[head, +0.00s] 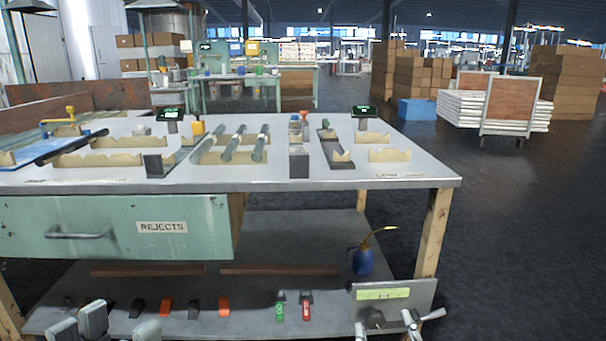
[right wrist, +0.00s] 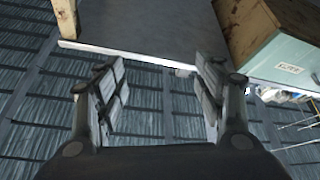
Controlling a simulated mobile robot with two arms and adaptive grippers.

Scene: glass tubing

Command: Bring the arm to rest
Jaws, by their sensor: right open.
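My right gripper (head: 385,328) shows at the bottom right of the head view, low in front of the bench. In the right wrist view its two fingers (right wrist: 160,97) stand wide apart with nothing between them. Grey parts that look like my left gripper (head: 118,325) show at the bottom left of the head view, cut off by the frame edge. Whether its jaws are open or shut is unclear. No held object is visible.
The workbench (head: 330,181) carries glass tubes on notched cradles. Its green drawer (head: 205,215) is marked REJECTS. The lower shelf (head: 300,250) holds a blue oil can (head: 363,261) and several small tools. Open dark floor (head: 530,230) lies to the right.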

